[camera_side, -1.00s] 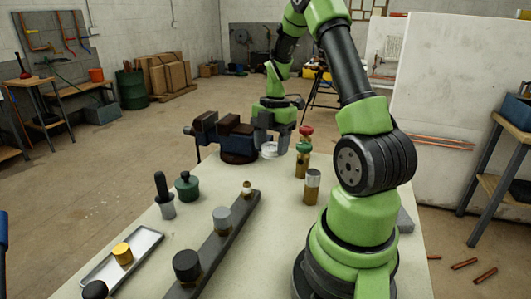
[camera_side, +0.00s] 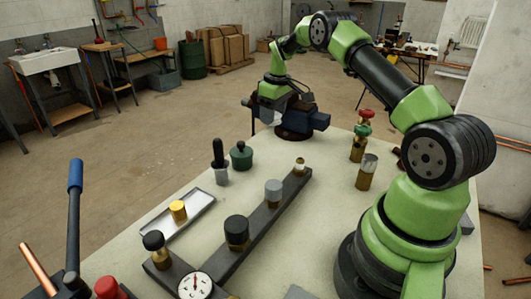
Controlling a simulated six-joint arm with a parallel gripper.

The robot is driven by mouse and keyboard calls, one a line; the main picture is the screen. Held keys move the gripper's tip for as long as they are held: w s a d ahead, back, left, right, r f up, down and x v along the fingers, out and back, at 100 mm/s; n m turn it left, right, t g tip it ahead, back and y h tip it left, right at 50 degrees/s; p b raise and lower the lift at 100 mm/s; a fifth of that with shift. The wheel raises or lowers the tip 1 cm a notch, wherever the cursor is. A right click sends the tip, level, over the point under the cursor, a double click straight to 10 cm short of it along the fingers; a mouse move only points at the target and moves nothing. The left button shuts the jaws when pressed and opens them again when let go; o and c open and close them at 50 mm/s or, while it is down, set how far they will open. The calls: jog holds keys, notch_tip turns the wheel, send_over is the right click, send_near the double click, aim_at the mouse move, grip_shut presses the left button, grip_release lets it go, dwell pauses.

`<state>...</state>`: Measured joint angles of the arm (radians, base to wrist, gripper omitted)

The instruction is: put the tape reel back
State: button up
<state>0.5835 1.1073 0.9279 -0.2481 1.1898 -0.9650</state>
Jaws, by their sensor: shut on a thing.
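My gripper (camera_side: 277,100) is at the far end of the bench, over the vise (camera_side: 299,124), and covers much of the vise's jaws. The gripper is shut. The white tape reel, seen at the gripper's tip a second ago, is hidden from this side now. The fingertips are too small and dark to make out clearly, and I cannot tell whether anything touches the vise.
A green pot (camera_side: 241,157) and a black-handled tool (camera_side: 219,165) stand on the bench, beside a tray (camera_side: 193,217) with a yellow-capped piece. A dark bar (camera_side: 262,219) carries several capped fittings. Brass valves (camera_side: 360,140) stand right.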

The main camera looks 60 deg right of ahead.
aim_at(265, 152)
jog(key=shift+w+a+f+m, duration=0.1)
jog(key=shift+w+a+m, duration=0.05)
jog(key=shift+w+m, duration=0.3)
jog(key=shift+w+a+f+m, duration=0.1)
jog(key=shift+w+a+m, duration=0.05)
jog(key=shift+w+m, duration=0.25)
jog(key=shift+w+f+m, duration=0.1)
jog(key=shift+f+m, duration=0.15)
jog(key=shift+f, duration=0.1)
notch_tip(265, 152, down, 9)
jog(key=shift+f, duration=0.15)
jog(key=shift+f, duration=0.1)
jog(key=o, duration=0.7)
